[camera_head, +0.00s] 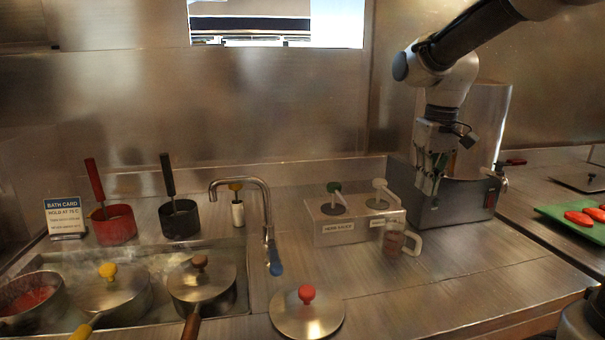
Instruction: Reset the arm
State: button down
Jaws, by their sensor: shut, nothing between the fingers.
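My arm reaches in from the upper right and bends down at its wrist. My gripper (430,190) points downward in front of the steel urn-like machine (487,125), above the counter and to the right of the sauce dispenser box. Its fingers are shut and hold nothing. Exact contact with the machine's dark base cannot be told from this view.
A glass mug (400,240) stands below my gripper, beside the sauce box (340,229). A red-knobbed lid (307,313), a faucet (262,205) and several pots in a bath (150,262) lie left. A green board (580,226) is right. The front-right counter is clear.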

jog(key=s+d+m+t, duration=0.1)
jog(key=s+d, duration=0.3)
jog(key=s, duration=0.6)
jog(key=s+d+m+t, duration=0.1)
jog(key=s+d, duration=0.3)
jog(key=s, duration=0.6)
jog(key=shift+s+d+t, duration=0.2)
jog(key=shift+d+t, duration=0.05)
jog(key=shift+t, duration=0.55)
